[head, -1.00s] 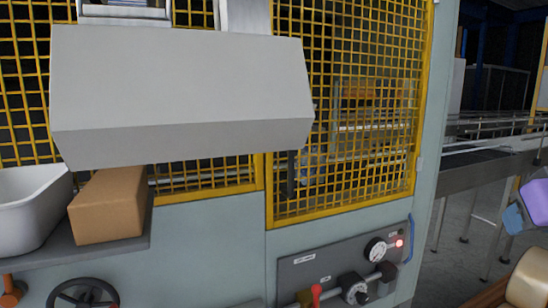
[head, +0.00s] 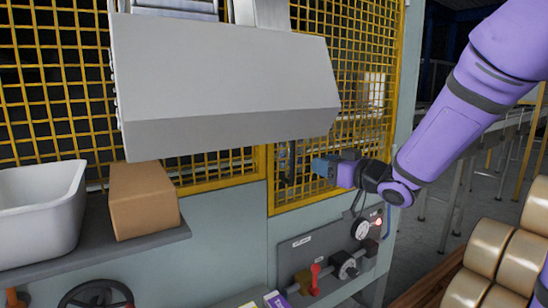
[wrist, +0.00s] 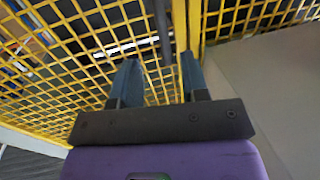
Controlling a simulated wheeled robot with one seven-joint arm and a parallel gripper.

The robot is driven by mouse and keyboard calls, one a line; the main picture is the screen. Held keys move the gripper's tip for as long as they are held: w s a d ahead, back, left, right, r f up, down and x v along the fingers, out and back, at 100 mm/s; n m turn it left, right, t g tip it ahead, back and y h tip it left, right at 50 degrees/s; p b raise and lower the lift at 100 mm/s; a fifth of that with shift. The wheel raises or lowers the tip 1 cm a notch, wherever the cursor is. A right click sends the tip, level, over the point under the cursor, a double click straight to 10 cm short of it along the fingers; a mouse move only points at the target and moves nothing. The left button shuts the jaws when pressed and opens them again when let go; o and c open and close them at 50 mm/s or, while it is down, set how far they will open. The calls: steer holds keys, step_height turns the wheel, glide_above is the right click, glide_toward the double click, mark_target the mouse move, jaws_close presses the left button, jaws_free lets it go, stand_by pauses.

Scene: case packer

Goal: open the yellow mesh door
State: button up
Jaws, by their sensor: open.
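The yellow mesh door (head: 345,112) is the right-hand panel of the machine front in the head view, and it looks closed in its frame. Its dark upright handle (head: 288,163) is near the door's left edge, partly under the grey hood. My gripper (head: 316,166) is open just right of the handle, with a small gap between them in that view. In the wrist view my two blue fingers (wrist: 160,80) point at the mesh, apart and with nothing between them. The dark handle bar (wrist: 163,30) shows beyond them, between their lines. Contact is not visible.
The grey hood (head: 225,85) juts out above and left of the handle. A control panel (head: 330,255) with gauge and knobs sits below the door. A shelf holds a brown box (head: 145,200) and white tub (head: 40,215). Tan rolls (head: 520,262) stand at lower right.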

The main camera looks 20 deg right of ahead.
glide_above(292, 178)
steer(key=shift+w+d, duration=0.1)
steer(key=shift+w, duration=0.3)
stand_by(0.3)
jaws_close()
